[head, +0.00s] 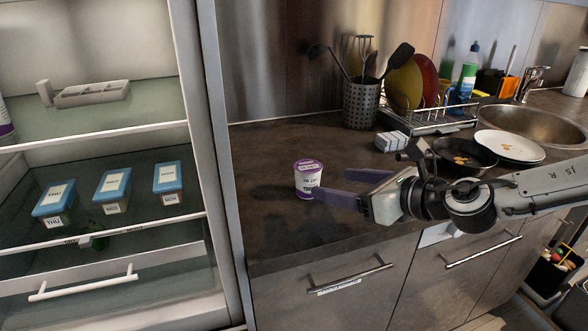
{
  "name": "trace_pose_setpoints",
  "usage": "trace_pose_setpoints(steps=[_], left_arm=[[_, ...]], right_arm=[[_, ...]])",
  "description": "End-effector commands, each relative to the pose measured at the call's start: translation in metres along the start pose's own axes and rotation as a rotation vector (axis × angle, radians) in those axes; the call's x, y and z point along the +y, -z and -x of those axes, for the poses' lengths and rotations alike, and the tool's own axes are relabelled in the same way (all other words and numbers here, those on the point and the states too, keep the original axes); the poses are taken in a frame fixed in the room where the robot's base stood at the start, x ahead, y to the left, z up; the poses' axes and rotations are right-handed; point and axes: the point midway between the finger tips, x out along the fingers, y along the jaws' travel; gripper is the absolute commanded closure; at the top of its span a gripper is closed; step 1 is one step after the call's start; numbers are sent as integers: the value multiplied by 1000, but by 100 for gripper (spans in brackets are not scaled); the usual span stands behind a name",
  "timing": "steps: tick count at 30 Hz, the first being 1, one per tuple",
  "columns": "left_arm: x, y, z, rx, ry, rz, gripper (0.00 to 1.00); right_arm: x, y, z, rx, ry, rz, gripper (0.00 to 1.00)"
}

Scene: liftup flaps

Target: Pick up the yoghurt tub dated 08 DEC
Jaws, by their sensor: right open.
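A small white yoghurt tub with a purple lid (308,180) stands upright on the dark countertop, left of my right gripper. Its printed label is too small to read for certain. My right gripper (328,187) comes in from the right with its jaws open, pointing left at the tub. The nearer finger reaches in front of the tub's lower right side; the other finger lies farther back. I cannot tell whether either finger touches the tub. Part of another white and purple container (5,120) shows at the left edge in the fridge. My left gripper is not in view.
The open fridge on the left holds blue-lidded boxes (113,190) and an egg tray (92,94). A utensil holder (361,104), dish rack (440,118), pan (464,156) and white plate (509,146) stand behind my right arm. The countertop (265,145) around the tub is clear.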

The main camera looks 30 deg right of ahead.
Motion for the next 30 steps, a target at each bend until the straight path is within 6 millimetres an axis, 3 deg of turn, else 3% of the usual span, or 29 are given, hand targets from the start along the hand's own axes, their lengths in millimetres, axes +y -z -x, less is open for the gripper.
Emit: trace_pose_setpoints(steps=[6, 12, 20, 30], left_arm=[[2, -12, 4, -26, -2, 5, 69], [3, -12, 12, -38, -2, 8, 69], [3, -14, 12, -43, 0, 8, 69], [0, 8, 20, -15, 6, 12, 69]], right_arm=[[0, 2, -23, 3, -1, -9, 34], [-1, -2, -39, -3, 3, -10, 34], [0, -1, -49, -1, 1, -6, 34], [3, -10, -75, -5, 0, -13, 34]])
